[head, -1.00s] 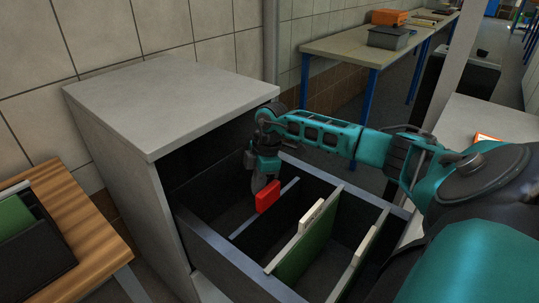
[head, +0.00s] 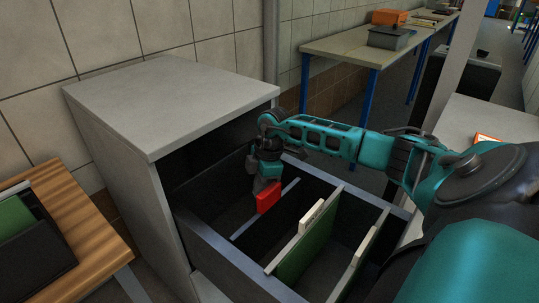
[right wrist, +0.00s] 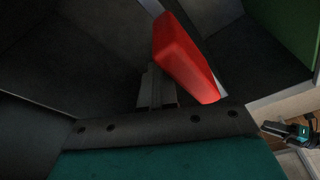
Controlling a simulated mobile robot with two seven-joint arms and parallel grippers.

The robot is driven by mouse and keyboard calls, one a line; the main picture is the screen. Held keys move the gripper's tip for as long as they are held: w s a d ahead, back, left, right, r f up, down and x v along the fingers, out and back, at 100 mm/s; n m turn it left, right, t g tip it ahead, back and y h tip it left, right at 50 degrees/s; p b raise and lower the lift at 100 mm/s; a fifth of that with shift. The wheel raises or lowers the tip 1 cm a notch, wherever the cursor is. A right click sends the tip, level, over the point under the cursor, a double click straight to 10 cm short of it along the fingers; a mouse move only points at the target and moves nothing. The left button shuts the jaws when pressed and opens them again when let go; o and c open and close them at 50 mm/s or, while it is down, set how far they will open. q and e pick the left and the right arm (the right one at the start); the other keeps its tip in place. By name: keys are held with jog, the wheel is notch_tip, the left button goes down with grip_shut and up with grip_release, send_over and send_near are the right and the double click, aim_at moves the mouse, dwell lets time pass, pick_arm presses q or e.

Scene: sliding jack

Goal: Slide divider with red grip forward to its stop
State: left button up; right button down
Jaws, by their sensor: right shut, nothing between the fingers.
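The red grip (head: 268,198) stands on top of a thin grey divider (head: 244,226) that spans the open drawer (head: 200,236). My right gripper (head: 261,186) is down in the drawer, just on the cabinet side of the red grip. It is shut and empty. In the right wrist view the red grip (right wrist: 184,58) is close to the shut fingers (right wrist: 156,88), to their upper right; I cannot tell whether they touch. My left gripper is not in view.
A second divider (head: 290,256) with a green face and a pale tag stands farther out in the drawer, with another tagged divider (head: 361,250) beyond. The grey cabinet (head: 170,98) overhangs the drawer's back. Empty drawer space lies between the first two dividers.

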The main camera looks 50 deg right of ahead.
aim_at(280, 200)
jog(key=shift+s+d+r+p, duration=0.1)
jog(key=shift+s+p, duration=0.45)
jog(key=shift+s, duration=0.25)
jog(key=shift+s+p, duration=0.4)
jog(key=shift+s, duration=0.1)
jog(key=r+p, duration=0.1)
jog(key=p, duration=0.1)
jog(key=s+r+p, duration=0.1)
jog(key=r+p, duration=0.1)
jog(key=s+r+p, duration=0.1)
jog(key=p, duration=0.1)
jog(key=shift+s+d+r, duration=0.15)
jog(key=shift+r, duration=0.2)
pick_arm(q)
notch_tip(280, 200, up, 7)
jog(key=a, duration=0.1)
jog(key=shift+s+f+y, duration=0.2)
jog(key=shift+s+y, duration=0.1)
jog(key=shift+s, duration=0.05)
pick_arm(e)
jog(key=shift+r, duration=2.6)
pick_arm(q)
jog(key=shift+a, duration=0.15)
pick_arm(e)
jog(key=shift+s, duration=0.1)
